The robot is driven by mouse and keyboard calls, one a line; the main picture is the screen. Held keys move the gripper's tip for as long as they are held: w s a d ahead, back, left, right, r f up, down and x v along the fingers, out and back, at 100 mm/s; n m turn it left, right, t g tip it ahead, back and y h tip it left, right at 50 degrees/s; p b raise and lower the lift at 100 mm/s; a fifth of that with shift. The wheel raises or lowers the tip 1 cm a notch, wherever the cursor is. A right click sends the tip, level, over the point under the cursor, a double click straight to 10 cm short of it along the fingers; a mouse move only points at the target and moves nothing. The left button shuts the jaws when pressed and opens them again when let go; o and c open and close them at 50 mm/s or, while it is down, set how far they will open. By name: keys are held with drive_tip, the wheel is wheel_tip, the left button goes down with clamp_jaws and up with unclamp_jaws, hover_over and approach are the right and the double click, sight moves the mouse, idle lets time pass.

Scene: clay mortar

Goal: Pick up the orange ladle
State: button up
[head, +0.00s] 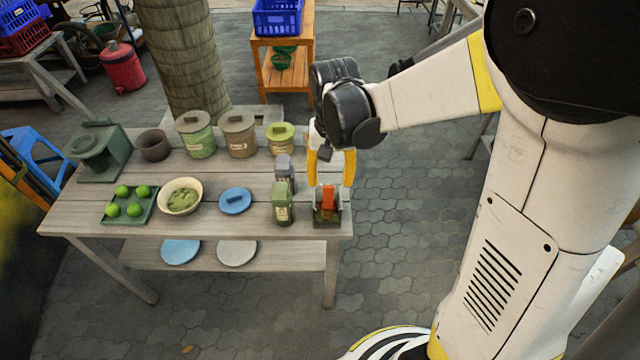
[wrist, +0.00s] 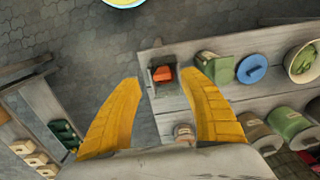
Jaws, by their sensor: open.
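The orange ladle (head: 328,197) shows as a short orange piece in a dark open box (head: 327,219) at the table's right end. In the wrist view the orange ladle (wrist: 162,74) shows between and just beyond my fingertips; its lower part is hidden in the box. My gripper (head: 331,182) is open and empty, its yellow fingers pointing down over the table's right end near the ladle. I cannot tell the exact height gap.
A green canister (head: 283,206) and a grey bottle (head: 285,175) stand just left of the box. A blue lid (head: 235,201), a bowl (head: 181,208) and several lidded jars are further left. Right of the table (head: 346,222) is open paving.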

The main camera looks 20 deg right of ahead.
sight(328, 198)
drive_tip(key=f+b, duration=0.1)
drive_tip(key=f, duration=0.2)
drive_tip(key=f+b, duration=0.2)
drive_tip(key=f, duration=0.2)
drive_tip(key=f+b, duration=0.1)
drive_tip(key=f, duration=0.2)
drive_tip(key=shift+w+f+b, duration=0.35)
drive_tip(key=shift+w, duration=0.05)
drive_tip(key=shift+r, duration=0.1)
clamp_jaws()
